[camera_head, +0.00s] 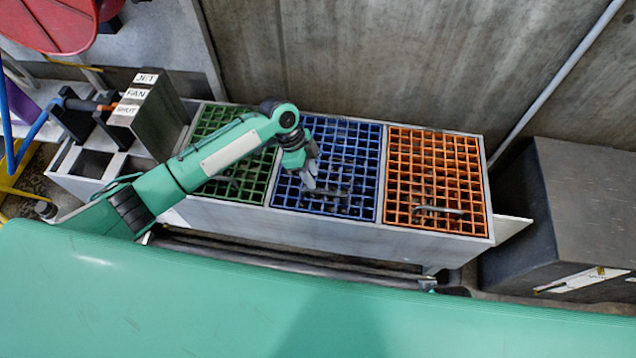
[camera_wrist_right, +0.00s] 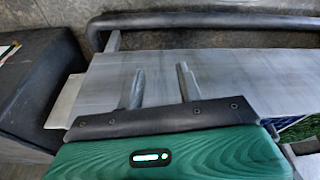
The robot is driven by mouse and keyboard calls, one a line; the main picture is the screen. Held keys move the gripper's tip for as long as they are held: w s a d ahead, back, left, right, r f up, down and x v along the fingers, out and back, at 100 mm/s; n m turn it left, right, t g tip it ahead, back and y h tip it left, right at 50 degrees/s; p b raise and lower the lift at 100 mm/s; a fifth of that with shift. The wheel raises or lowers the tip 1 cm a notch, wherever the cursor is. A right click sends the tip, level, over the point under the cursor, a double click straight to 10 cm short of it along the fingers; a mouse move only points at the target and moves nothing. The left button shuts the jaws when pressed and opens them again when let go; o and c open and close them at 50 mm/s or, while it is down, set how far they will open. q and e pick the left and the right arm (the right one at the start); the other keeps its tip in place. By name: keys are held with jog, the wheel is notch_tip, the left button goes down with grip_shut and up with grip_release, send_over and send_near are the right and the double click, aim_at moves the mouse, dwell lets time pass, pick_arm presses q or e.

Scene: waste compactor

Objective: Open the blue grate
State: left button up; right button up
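The blue grate (camera_head: 358,142) lies flat as the middle one of three grates in a grey metal bin. A dark handle and grey shapes show at its lower left part. My left gripper (camera_head: 309,183) points down over the left part of the blue grate, by the handle. Whether it touches the handle, and how far its fingers are apart, is too small to tell. My right gripper (camera_wrist_right: 160,72) shows in the right wrist view, with two fingers apart and nothing between them, before the bin's grey side.
The green grate (camera_head: 210,121) lies left, partly under my left arm. The orange grate (camera_head: 437,165) with a handle lies right. A dark box (camera_head: 585,205) stands at the right. A concrete wall is behind. A dark rail (camera_wrist_right: 215,22) crosses the right wrist view.

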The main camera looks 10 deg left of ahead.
aim_at(320, 191)
pick_arm(q)
jog(key=shift+x, duration=2.55)
grip_shut()
